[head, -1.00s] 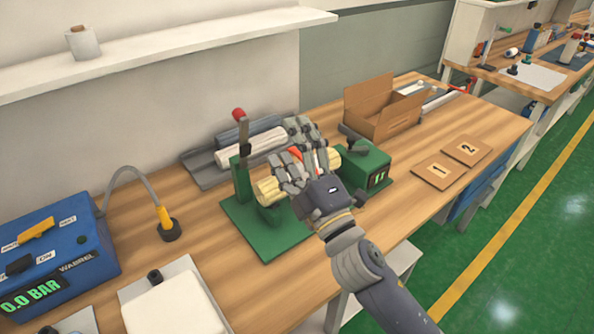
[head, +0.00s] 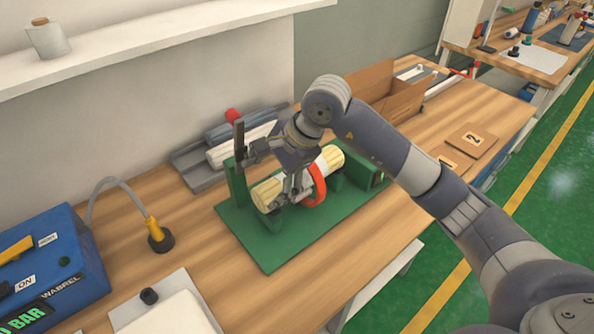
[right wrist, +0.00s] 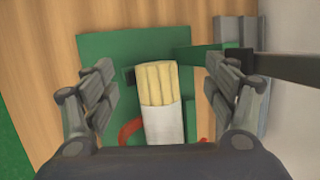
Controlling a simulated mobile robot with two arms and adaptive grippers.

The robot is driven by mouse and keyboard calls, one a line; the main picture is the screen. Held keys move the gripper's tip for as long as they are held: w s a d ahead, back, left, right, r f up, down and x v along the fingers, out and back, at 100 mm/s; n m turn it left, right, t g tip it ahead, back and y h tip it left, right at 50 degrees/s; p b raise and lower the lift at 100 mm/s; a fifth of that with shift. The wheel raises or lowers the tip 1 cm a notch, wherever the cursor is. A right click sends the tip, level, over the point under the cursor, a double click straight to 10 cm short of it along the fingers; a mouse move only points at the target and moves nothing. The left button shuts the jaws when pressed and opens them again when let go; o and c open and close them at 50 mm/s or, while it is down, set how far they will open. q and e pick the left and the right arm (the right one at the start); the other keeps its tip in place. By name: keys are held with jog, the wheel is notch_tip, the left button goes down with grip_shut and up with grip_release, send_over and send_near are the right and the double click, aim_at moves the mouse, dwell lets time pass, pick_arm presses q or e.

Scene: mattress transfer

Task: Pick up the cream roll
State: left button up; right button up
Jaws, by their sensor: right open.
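The cream roll (head: 268,196) lies across a green fixture (head: 268,250) on the wooden bench. Its ends are ribbed and cream, with a white wrap in the middle and a red ring (head: 318,187) around it. My right gripper (head: 275,172) is above the roll, fingers down, and partly hides it. In the right wrist view the open fingers (right wrist: 162,85) stand on both sides of the cream roll (right wrist: 158,88), with visible gaps between. A dark lever with a red knob (head: 233,116) stands close to the gripper. My left gripper is not in view.
A grey rack with a white roll (head: 235,145) lies behind the fixture. A blue pressure unit (head: 60,265) is at left.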

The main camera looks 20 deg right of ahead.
jog(key=w+d+f+h, duration=0.1)
jog(key=d, duration=0.1)
jog(key=w+d+f+h, duration=0.1)
jog(key=d, duration=0.1)
jog(key=w+d+f+h+p, duration=0.1)
jog(key=d, duration=0.1)
jog(key=shift+w+d+f, duration=0.35)
jog(key=shift+f, duration=0.05)
jog(key=shift+w+f, duration=0.1)
jog(key=shift+f, duration=0.15)
jog(key=shift+w+a+f+p, duration=0.15)
jog(key=shift+f+p, duration=0.45)
jog(key=p+x, duration=0.1)
jog(key=x, duration=0.2)
jog(key=shift+w+f, duration=0.3)
jog(key=shift+f, duration=0.2)
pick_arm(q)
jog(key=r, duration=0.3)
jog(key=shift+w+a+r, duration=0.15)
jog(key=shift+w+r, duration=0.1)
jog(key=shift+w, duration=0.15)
pick_arm(e)
jog(key=c, duration=1.4)
